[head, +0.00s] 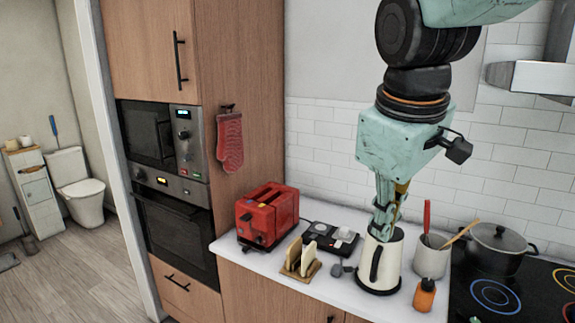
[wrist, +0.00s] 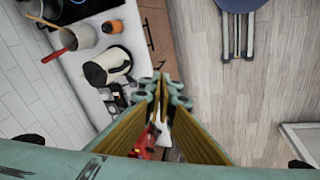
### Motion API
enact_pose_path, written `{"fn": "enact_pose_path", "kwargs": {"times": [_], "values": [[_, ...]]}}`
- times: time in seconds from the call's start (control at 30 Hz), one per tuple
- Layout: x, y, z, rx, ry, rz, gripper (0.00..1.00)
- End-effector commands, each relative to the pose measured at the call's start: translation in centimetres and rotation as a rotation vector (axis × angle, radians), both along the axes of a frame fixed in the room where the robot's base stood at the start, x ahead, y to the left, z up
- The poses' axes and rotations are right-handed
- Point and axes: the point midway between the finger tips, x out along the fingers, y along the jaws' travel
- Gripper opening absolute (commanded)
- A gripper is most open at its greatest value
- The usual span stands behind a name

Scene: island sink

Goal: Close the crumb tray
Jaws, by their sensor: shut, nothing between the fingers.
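The red toaster (head: 267,214) stands on the white counter at the left end, next to the tall wooden cabinet. Its crumb tray cannot be made out in either view. In the wrist view, part of the red toaster (wrist: 146,139) shows beyond and between my fingers, mostly hidden. My gripper (head: 379,232) is shut and empty, pointing down, well to the right of the toaster. In the head view its tips overlap the top of the kettle. In the wrist view the closed fingertips (wrist: 159,80) appear apart from the kettle.
The white kettle (head: 380,262), an orange bottle (head: 424,295), a utensil crock (head: 431,257) and a pot (head: 499,248) stand to the right. A rack with bread slices (head: 301,262) and a black-and-white device (head: 331,238) sit between toaster and kettle.

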Motion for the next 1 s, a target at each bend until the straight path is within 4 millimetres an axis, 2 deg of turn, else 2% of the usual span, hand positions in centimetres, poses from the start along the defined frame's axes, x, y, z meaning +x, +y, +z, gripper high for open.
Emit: {"fn": "enact_pose_path", "kwargs": {"times": [0.53, 1.0], "values": [[-10.1, -2.6, -1.4, 0.123, -0.036, -0.293, 0.0], [-18.3, -3.6, -4.2, 0.23, -0.061, -0.539, 0.0]]}}
